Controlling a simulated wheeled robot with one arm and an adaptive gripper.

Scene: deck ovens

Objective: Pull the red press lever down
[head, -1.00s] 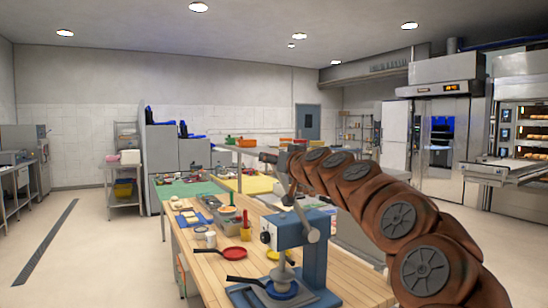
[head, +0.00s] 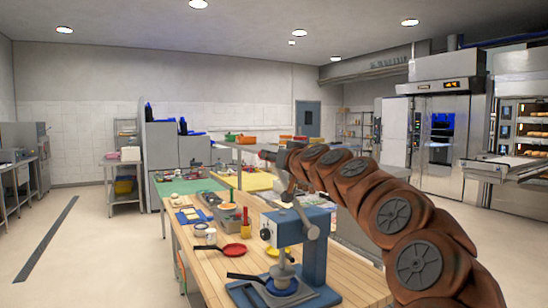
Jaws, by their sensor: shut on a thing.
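A blue and grey press (head: 313,255) stands on the near end of the wooden worktop. Its lever (head: 302,214) looks like a grey rod, rising from a round hub on the press and leaning up to the left. No red shows clearly on it. My gripper (head: 287,194) is at the lever's upper end, small and dark in this view, and is shut on it. The grip itself and the lever's tip are mostly hidden by my fingers. A round blue and grey piece (head: 283,286) sits at the press's foot, under its ram.
A red pan (head: 235,250), a white cup (head: 211,237) and a yellow pan (head: 279,252) lie left of and behind the press. A black-handled pan (head: 245,276) is at its foot.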

